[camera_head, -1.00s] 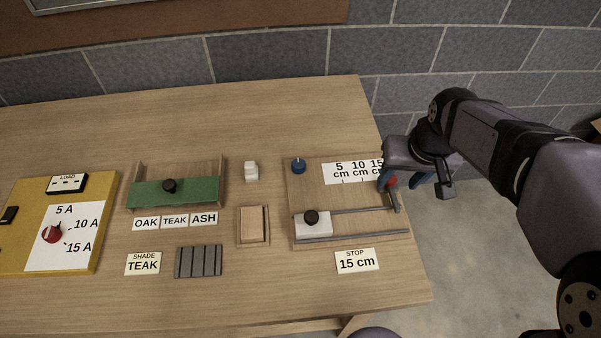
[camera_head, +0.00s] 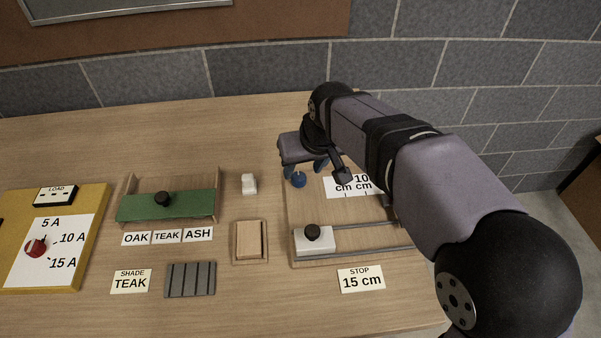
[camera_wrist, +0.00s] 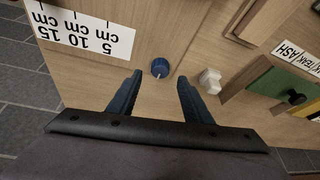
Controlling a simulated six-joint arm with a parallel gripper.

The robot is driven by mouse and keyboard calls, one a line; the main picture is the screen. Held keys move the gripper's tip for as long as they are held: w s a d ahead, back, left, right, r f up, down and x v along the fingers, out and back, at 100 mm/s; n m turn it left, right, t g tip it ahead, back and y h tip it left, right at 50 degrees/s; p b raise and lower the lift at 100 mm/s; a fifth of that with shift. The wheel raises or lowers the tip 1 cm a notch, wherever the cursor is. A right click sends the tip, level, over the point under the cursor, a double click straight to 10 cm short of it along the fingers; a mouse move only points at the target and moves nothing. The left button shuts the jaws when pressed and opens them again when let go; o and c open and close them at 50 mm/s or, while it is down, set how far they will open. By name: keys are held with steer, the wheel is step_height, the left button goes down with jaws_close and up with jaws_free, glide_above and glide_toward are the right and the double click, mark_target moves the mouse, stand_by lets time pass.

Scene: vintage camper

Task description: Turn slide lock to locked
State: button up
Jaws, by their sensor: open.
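A small round blue knob (camera_head: 299,181), which looks like the slide lock, sits at the back left corner of the wooden slide board (camera_head: 300,215). In the wrist view the knob (camera_wrist: 160,67) shows a thin pale pointer mark on the side facing my gripper. No locked or unlocked label is readable. My gripper (camera_head: 304,169) is open and empty, above the back left part of the board by the knob. In the wrist view the knob appears between the lines of the two blue fingers (camera_wrist: 160,78), just beyond the tips. I cannot tell the height gap.
A white slider block with a black knob (camera_head: 312,235) sits at the left end of the rails. The cm scale card (camera_head: 345,187) is partly hidden by my arm. A white switch (camera_head: 249,184) stands left of the board. A green panel (camera_head: 165,206) is farther left.

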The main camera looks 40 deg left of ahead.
mark_target(299, 177)
steer(key=shift+x, duration=2.4)
steer(key=c, duration=1)
steer(key=shift+c, duration=0.2)
